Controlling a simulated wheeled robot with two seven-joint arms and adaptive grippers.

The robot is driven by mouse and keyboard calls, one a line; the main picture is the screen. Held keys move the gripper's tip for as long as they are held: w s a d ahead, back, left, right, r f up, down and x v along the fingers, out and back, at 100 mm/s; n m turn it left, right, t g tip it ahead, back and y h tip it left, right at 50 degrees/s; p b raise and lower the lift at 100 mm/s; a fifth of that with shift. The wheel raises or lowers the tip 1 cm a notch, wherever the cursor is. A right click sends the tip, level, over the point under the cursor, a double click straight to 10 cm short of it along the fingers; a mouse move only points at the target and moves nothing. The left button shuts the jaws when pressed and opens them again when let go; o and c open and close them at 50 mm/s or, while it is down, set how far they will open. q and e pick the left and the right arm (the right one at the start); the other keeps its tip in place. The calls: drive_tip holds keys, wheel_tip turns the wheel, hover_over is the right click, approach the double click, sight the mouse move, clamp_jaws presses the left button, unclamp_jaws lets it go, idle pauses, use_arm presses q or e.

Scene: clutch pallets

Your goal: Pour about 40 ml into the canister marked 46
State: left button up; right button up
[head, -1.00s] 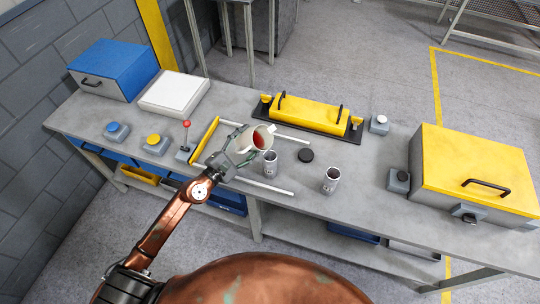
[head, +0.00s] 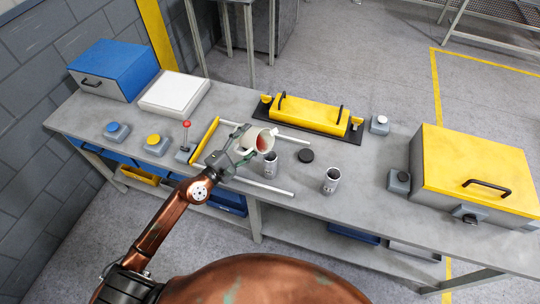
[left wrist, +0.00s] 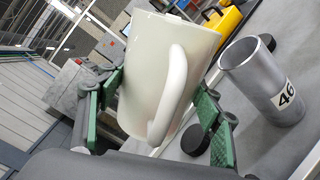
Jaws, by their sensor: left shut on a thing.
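A white mug (head: 252,136) with red liquid inside is held by my left gripper (head: 238,146), shut on it. The mug is tilted, its mouth facing right, over or just beside a grey canister (head: 270,163). I see no clear stream. In the left wrist view the mug (left wrist: 150,75) sits between the green-padded fingers, handle towards the camera. The upright open canister marked 46 (left wrist: 262,85) stands beside it, apparently the nearer canister of the head view. Its inside level is hidden. A second canister (head: 331,180) stands to the right. My right gripper is out of view.
A black disc (head: 306,155) lies behind the canisters. A yellow-handled frame with pale rails (head: 205,140) surrounds the left gripper's area. A yellow block on a black base (head: 310,114) is behind, a yellow-lidded box (head: 475,170) at right.

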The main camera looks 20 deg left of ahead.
use_arm(q)
drive_tip(key=shift+r+m, duration=0.55)
drive_tip(key=shift+m, duration=0.05)
idle(0.6)
drive_tip(key=shift+w+a+p, duration=0.15)
drive_tip(key=shift+a+p, duration=0.05)
drive_tip(key=shift+p, duration=0.1)
idle(0.4)
drive_tip(key=shift+m, duration=0.3)
idle(1.5)
wheel_tip(320, 180, down, 3)
drive_tip(key=n+b, duration=0.2)
drive_tip(key=n, duration=0.1)
drive_tip(key=shift+a+n, duration=0.15)
drive_tip(key=shift+n, duration=0.25)
drive_tip(key=shift+w+r+p, duration=0.15)
drive_tip(key=shift+r+p, duration=0.3)
drive_tip(key=shift+r+n+p, duration=0.8)
drive_tip(key=shift+p, duration=0.15)
drive_tip(key=shift+f, duration=0.1)
